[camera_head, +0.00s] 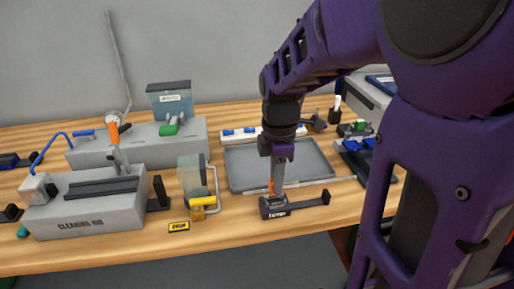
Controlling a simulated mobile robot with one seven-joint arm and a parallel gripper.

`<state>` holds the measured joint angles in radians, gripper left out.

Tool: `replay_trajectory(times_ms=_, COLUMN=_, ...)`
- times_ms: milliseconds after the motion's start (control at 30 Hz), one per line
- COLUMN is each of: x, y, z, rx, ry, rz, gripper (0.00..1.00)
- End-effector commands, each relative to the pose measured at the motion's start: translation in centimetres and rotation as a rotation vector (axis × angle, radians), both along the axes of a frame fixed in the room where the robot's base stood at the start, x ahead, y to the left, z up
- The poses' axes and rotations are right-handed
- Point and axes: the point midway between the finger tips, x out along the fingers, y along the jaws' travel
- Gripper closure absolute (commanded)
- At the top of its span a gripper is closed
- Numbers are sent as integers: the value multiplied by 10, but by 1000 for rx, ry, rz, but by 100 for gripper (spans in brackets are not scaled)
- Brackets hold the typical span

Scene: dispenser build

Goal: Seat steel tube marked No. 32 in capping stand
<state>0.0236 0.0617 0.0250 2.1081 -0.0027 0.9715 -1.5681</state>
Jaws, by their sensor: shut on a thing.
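My gripper (283,153) points straight down over the front middle of the table and is shut on a slim grey upright piece, apparently the steel tube (279,178). The tube's lower end is at or just above a small dark stand (274,207) with a label on its front, apparently the capping stand. An orange strip shows beside the tube. I cannot tell whether the tube touches the stand or is inside it. The No. 32 mark is too small to read.
A grey tray (240,176) lies behind the stand. A clear container with a yellow part (203,201) stands to the left, near a yellow label (179,226). A grey block fixture (90,218) stands further left. Dark and blue items (357,145) lie at right.

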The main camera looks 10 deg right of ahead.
Motion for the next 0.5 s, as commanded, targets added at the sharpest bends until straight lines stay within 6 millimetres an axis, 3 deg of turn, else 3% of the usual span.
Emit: replay_trajectory(times_ms=500, x=0, y=0, z=-6, rx=0, ry=0, rz=0, gripper=100)
